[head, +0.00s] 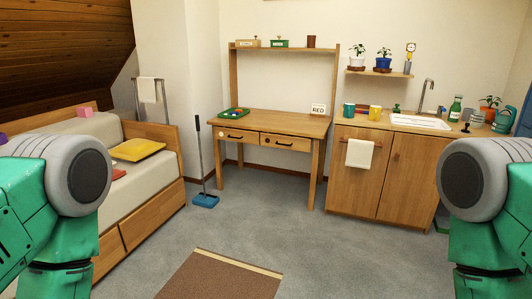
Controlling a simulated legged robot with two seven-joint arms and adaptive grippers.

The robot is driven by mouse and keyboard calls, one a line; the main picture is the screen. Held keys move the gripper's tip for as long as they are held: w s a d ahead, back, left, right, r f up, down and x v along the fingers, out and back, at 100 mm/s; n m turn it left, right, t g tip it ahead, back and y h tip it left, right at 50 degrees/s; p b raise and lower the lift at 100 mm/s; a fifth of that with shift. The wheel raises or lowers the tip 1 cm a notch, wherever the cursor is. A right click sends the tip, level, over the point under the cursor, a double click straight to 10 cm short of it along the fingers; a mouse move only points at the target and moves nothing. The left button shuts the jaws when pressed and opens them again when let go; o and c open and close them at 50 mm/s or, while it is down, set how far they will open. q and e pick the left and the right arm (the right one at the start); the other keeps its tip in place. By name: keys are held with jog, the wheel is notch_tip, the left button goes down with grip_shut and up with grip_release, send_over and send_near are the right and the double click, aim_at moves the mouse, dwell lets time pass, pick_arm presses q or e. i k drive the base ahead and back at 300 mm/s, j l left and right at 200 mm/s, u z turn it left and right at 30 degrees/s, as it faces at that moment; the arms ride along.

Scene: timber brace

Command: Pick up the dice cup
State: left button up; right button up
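A small dark brown cup (311,41), which looks like the dice cup, stands upright at the right end of the desk's top shelf (290,49). Its inside is hidden from this angle. My green and grey arms show at the left and right edges of the head view, but neither gripper is in the picture. Nothing is seen touching the cup.
The wooden desk (300,123) holds a green tray (233,113) and a "BED" sign (318,109). A blue-headed broom (205,200) stands left of it, a sink cabinet (380,170) right, a bed (150,170) at left. A brown mat (220,278) lies on open carpet.

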aim_at(311, 39)
jog(key=i+u, duration=0.15)
jog(key=i, duration=1.9)
